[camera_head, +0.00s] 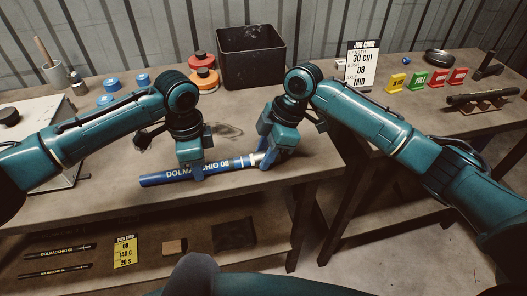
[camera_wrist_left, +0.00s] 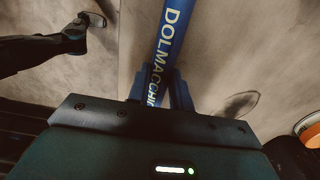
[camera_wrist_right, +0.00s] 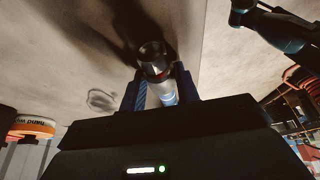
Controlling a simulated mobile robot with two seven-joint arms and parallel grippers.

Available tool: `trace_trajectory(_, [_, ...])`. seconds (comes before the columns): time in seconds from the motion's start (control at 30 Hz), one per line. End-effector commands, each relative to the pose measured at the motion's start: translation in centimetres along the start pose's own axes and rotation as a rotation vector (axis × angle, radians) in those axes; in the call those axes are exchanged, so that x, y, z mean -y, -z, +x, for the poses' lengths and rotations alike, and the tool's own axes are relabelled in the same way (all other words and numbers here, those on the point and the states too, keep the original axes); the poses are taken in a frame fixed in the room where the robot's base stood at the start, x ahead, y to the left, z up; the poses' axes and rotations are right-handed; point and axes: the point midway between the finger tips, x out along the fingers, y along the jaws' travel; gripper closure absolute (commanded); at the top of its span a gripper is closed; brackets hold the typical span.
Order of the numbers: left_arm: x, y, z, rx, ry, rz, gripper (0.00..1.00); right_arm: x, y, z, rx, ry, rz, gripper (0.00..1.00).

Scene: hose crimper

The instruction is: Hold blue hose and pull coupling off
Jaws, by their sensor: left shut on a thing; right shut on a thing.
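The blue hose (camera_head: 165,179), printed "DOLMACCHIO 08", lies level along the front part of the bench. My left gripper (camera_head: 197,176) is shut around its middle; the hose also shows between the fingers in the left wrist view (camera_wrist_left: 171,38). The coupling (camera_head: 244,161), silvery with a dark end, sits at the right end of the hose. My right gripper (camera_head: 268,162) is shut on the coupling; in the right wrist view the coupling (camera_wrist_right: 153,62) sticks out beyond the fingers. Whether the coupling and hose still touch is partly hidden.
Behind stand a black bin (camera_head: 251,55), orange and red tins (camera_head: 205,79) and blue caps (camera_head: 112,84). A job card (camera_head: 361,66) and coloured blocks (camera_head: 418,80) are on the right bench. A lower shelf holds a yellow card (camera_head: 125,251) and dark hoses (camera_head: 58,251).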

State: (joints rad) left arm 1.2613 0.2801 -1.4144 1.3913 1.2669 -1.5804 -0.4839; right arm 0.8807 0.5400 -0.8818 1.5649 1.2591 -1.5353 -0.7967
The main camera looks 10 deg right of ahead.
Motion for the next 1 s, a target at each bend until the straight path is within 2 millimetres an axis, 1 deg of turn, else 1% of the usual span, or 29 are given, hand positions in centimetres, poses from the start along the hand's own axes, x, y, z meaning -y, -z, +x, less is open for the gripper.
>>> trace_trajectory(0.03, [0.2,-0.7,0.1,0.016,-0.001,-0.010,1.00,-0.1,-0.6,-0.2,0.011,-0.002,0.007,1.00])
trace_trajectory(0.27, [0.1,-0.4,0.1,0.009,0.000,-0.005,1.00,-0.1,-0.6,-0.3,0.005,-0.001,0.004,1.00])
trace_trajectory(0.8, [0.0,-0.1,0.0,0.002,0.000,-0.001,1.00,0.0,-2.8,-1.2,0.001,-0.001,0.002,1.00])
trace_trajectory(0.93, [0.0,-0.1,-0.1,0.002,0.000,0.000,1.00,0.0,-2.7,-1.5,0.000,-0.002,0.000,1.00])
trace_trajectory(1.0, [0.0,-0.1,-0.1,0.002,0.000,0.000,1.00,-0.1,-2.5,-2.0,-0.001,-0.003,-0.001,1.00])
